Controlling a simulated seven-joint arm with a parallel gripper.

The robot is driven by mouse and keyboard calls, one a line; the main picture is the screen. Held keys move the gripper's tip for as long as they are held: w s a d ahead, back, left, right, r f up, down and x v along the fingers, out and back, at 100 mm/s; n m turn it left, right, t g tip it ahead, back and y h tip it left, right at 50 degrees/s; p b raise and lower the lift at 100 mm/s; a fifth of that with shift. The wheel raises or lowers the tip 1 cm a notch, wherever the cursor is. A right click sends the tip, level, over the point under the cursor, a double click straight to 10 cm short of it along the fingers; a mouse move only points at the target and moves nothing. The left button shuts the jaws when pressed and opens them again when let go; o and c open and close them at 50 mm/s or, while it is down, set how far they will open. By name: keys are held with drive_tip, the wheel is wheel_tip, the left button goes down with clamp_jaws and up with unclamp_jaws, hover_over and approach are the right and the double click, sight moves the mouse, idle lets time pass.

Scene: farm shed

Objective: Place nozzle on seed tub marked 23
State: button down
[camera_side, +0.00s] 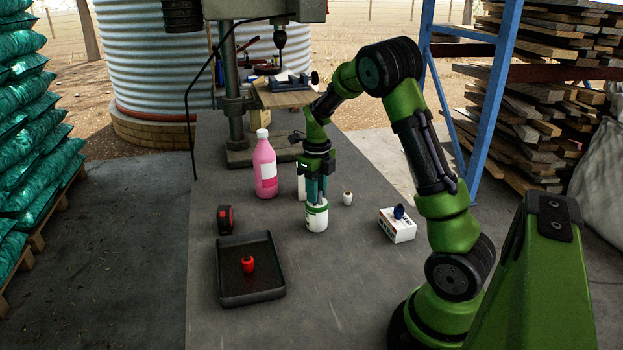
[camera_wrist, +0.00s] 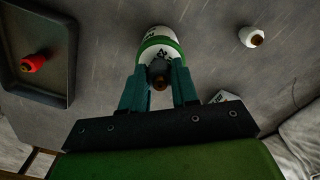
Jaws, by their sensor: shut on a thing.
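My gripper (camera_side: 316,190) points down and is shut on a dark nozzle with a brown end (camera_wrist: 159,76), seen between the teal fingers in the wrist view. In the side view the fingers hide the nozzle. A white tub with a green band (camera_side: 316,217) stands upright directly below the fingertips. It also shows beyond the fingers in the wrist view (camera_wrist: 157,40), with a dark mark I cannot read surely. The fingertips are at the tub's top; I cannot tell whether the nozzle touches it.
A red nozzle (camera_side: 248,264) stands in a black tray (camera_side: 272,291). A white nozzle (camera_side: 347,198) stands right of the tub. A dark blue one (camera_side: 399,211) is on a white box (camera_side: 397,229). A pink bottle (camera_side: 265,168) and a white object (camera_side: 301,187) stand behind.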

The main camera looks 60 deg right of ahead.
drive_tip(key=c, duration=0.8)
unclamp_jaws()
drive_tip(key=shift+c, duration=0.2)
wheel_tip(320, 180, up, 12)
drive_tip(key=s+a+r+n+t, duration=0.1)
drive_tip(key=s+a+n, duration=0.3)
drive_tip(key=a+n, duration=0.4)
drive_tip(key=s+a+r+n+t+y, duration=0.1)
drive_tip(key=s+a+n+t, duration=0.2)
drive_tip(key=a+n, duration=0.5)
drive_tip(key=s+a+r+n+t+y, duration=0.1)
drive_tip(key=s+a+n+t, duration=0.2)
drive_tip(key=n, duration=1.4)
drive_tip(key=s+a, duration=0.3)
drive_tip(key=a, duration=0.3)
drive_tip(key=shift+r+n, duration=0.25)
drive_tip(key=shift+n, duration=0.15)
